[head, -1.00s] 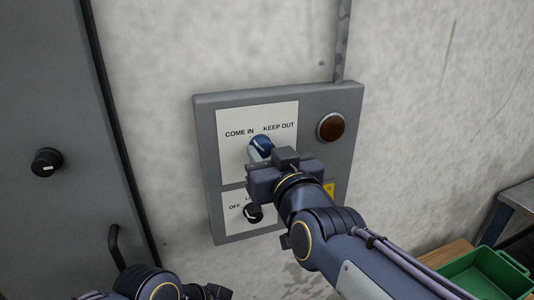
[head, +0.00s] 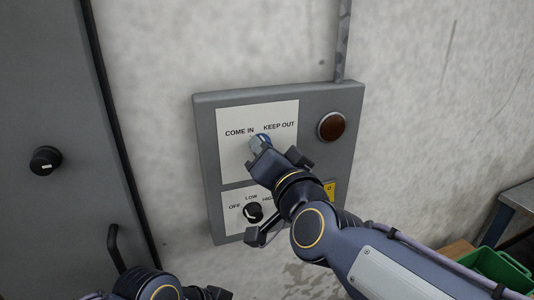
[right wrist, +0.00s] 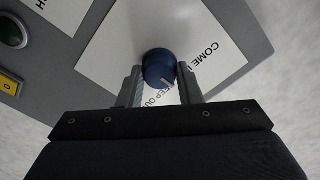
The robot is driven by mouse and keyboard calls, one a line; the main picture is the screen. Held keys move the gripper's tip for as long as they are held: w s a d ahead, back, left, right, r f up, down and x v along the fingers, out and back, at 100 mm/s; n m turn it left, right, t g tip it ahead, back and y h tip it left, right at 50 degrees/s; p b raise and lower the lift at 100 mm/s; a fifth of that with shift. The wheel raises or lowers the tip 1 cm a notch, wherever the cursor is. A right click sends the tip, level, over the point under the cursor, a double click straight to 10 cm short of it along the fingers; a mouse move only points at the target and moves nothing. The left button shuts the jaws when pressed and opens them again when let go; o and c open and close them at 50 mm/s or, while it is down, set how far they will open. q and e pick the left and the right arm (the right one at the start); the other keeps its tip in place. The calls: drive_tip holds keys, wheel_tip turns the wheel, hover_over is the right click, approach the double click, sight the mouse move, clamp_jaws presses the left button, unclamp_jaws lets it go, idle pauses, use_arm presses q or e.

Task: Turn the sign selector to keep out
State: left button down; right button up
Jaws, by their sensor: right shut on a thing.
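The sign selector is a blue knob (head: 263,139) on a white plate (head: 231,160) lettered COME IN and KEEP OUT. In the right wrist view the knob (right wrist: 158,67) sits between both fingers, and its pale pointer mark faces down and slightly right, toward the lettering. I cannot tell exactly which word it meets. My right gripper (head: 256,147) is shut on the knob, turned at a slant, and hides part of it in the head view. My left gripper (head: 214,293) is at the bottom edge, away from the panel, with its fingers mostly out of view.
The grey panel (head: 208,150) carries a dark red lamp (head: 331,127) and a black OFF/LOW knob (head: 253,212) below the sign plate. A green round part (right wrist: 12,32) shows in the right wrist view. A grey door (head: 50,90) stands left; a green crate (head: 490,268) sits lower right.

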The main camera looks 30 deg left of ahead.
drive_tip(key=m+b, duration=0.1)
drive_tip(key=m, duration=0.8)
drive_tip(key=shift+m, duration=0.3)
idle(0.5)
drive_tip(key=o, duration=1)
drive_tip(key=shift+c, duration=0.2)
drive_tip(key=v, duration=0.8)
drive_tip(key=shift+b, duration=0.4)
